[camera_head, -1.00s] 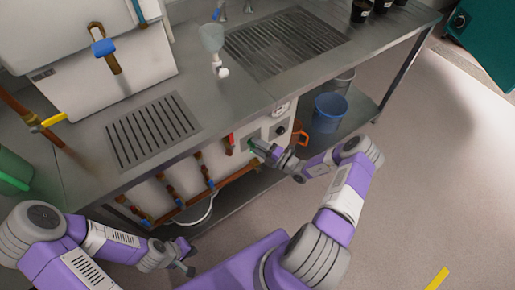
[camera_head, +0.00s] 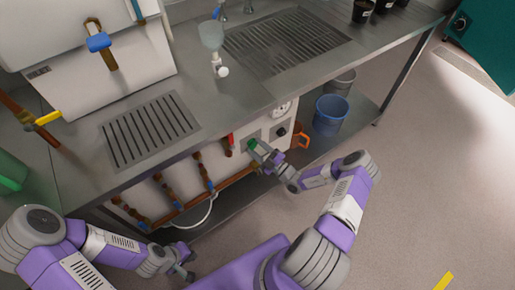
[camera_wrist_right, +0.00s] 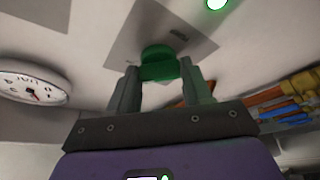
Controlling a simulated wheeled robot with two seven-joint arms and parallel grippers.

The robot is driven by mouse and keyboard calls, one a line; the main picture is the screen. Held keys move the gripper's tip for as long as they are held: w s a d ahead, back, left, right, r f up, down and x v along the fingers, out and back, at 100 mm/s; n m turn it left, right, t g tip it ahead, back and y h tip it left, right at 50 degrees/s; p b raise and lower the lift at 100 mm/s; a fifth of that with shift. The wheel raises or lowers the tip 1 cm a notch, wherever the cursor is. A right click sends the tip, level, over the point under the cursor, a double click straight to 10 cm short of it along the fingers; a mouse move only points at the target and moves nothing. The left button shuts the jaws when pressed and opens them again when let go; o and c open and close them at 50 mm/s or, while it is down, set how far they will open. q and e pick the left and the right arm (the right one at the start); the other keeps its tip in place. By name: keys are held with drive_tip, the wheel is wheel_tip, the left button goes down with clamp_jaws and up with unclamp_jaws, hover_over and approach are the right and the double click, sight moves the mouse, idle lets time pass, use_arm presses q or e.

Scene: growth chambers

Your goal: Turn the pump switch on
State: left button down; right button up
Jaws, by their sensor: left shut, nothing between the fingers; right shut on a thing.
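The pump switch is a green knob (camera_wrist_right: 159,64) on a grey plate (camera_wrist_right: 190,38) on the white panel, in the right wrist view. In the head view the green knob (camera_head: 251,144) shows at the tip of my right gripper (camera_head: 258,150). My right gripper (camera_wrist_right: 160,88) is shut on the green knob, one finger on each side of it. A lit green lamp (camera_wrist_right: 217,3) shows near the plate. My left gripper (camera_head: 188,266) is shut and empty, low at the left, away from the panel.
A round dial gauge (camera_wrist_right: 33,82) is on the panel beside the knob. An orange handle (camera_head: 301,137) and a blue bucket (camera_head: 331,114) are to the right. The steel bench (camera_head: 215,112) overhangs the panel.

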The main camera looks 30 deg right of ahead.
idle(0.5)
drive_tip(key=o, duration=1)
drive_tip(key=shift+o, duration=0.2)
drive_tip(key=p+v, duration=0.1)
drive_tip(key=v, duration=0.6)
drive_tip(key=shift+s, duration=0.25)
drive_tip(key=shift+f, duration=0.1)
